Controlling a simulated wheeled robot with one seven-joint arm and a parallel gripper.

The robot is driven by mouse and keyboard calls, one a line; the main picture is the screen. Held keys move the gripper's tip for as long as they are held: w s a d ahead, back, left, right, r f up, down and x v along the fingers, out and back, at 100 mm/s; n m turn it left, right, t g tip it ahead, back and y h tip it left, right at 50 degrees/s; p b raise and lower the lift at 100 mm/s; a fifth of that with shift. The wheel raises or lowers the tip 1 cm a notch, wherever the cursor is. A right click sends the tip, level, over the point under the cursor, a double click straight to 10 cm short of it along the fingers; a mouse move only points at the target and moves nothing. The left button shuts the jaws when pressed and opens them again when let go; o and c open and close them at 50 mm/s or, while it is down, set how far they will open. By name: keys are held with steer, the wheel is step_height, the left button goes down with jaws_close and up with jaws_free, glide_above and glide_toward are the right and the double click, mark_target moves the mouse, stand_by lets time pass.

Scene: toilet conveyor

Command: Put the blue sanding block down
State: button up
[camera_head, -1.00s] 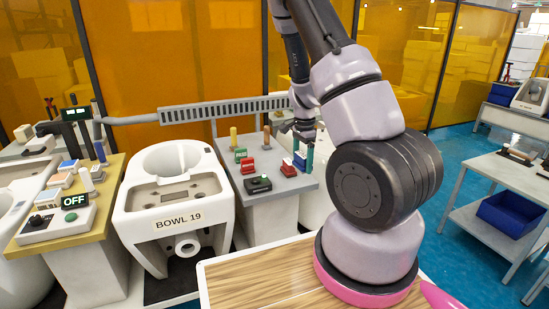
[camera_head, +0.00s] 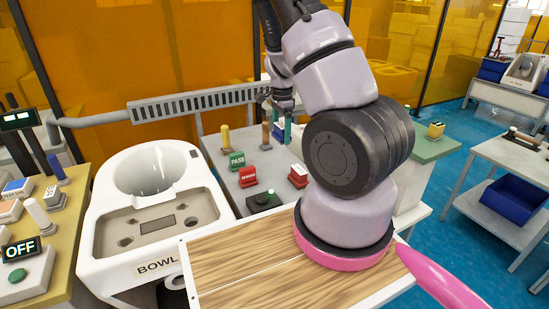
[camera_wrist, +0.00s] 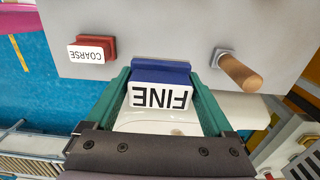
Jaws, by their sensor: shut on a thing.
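The blue sanding block (camera_wrist: 160,74), with a white face marked FINE, is between the green fingers of my gripper (camera_wrist: 160,82) in the wrist view. My gripper is shut on it. The block is at the edge of the grey bench top (camera_wrist: 165,28); I cannot tell whether it touches the bench. In the head view my gripper (camera_head: 284,125) is over the far part of the bench, and my arm partly hides the area.
A red block marked COARSE (camera_wrist: 92,50) and a wooden-handled tool (camera_wrist: 240,73) stand on the bench. A green PASS stamp (camera_head: 237,160), a red stamp (camera_head: 248,177) and a black button box (camera_head: 263,201) are nearer. A white toilet bowl (camera_head: 155,215) stands at left.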

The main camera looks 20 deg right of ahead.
mark_target(281, 164)
steer(key=shift+w, duration=0.15)
step_height(281, 164, down, 10)
steer(key=shift+r, duration=0.2)
stand_by(0.4)
steer(key=shift+f, duration=0.1)
steer(key=shift+f, duration=0.25)
steer(key=o, duration=1.3)
steer(key=shift+r, duration=0.1)
